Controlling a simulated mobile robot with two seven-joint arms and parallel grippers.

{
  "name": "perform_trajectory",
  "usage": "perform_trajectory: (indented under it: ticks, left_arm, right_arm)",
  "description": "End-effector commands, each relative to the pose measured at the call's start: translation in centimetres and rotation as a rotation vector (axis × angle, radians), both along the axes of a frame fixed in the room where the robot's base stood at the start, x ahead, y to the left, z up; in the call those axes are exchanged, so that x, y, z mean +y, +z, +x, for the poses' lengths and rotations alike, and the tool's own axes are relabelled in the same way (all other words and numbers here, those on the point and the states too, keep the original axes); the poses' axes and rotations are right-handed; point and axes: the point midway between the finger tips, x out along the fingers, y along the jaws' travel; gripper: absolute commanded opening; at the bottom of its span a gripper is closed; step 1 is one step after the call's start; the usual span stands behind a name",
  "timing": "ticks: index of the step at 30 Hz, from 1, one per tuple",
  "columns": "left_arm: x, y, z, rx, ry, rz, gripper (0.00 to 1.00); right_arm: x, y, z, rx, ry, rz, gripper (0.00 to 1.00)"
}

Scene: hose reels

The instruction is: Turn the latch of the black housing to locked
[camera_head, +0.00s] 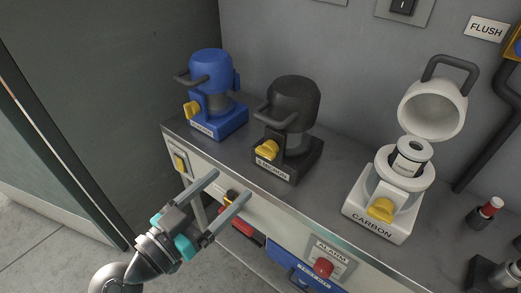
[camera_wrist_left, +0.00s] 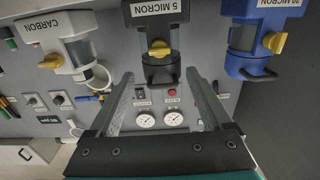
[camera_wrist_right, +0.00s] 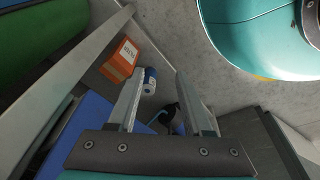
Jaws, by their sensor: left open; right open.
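The black housing (camera_head: 293,100) stands on the grey counter between a blue and a white housing, with its domed lid down. Its yellow latch (camera_head: 267,150) is on the front of the base, above a label. In the left wrist view the black housing (camera_wrist_left: 153,66) is ahead of the fingers, with its yellow latch (camera_wrist_left: 159,48) and a "5 MICRON" label. My left gripper (camera_head: 230,191) is open and empty, in front of and below the black housing, apart from it. My right gripper (camera_wrist_right: 160,93) is open and empty, away from the housings, above the floor area.
The blue housing (camera_head: 210,75) stands left, closed. The white "CARBON" housing (camera_head: 379,206) stands right, its lid (camera_head: 432,108) raised and a cartridge (camera_head: 410,158) inside. A red alarm button (camera_head: 323,267) is on the counter front. An orange box (camera_wrist_right: 120,60) shows in the right wrist view.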

Motion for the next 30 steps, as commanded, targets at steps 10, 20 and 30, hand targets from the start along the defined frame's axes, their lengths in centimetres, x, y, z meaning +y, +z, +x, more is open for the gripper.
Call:
perform_trajectory:
  ticks: [10, 20, 30]
  left_arm:
    - [-2.0, 0.3, 2.7, -0.001, 0.0, -0.002, 0.83]
    - [-4.8, 0.2, 6.6, -0.001, 0.0, -0.003, 0.83]
    - [-6.4, 0.1, 8.7, -0.001, -0.002, 0.001, 0.83]
  right_arm:
    - [-1.6, -2.0, -1.9, 0.004, 0.003, -0.016, 0.5]
    - [-3.0, -3.3, -3.7, 0.006, 0.003, -0.029, 0.5]
    - [-3.4, -3.7, -4.4, 0.004, 0.003, -0.032, 0.5]
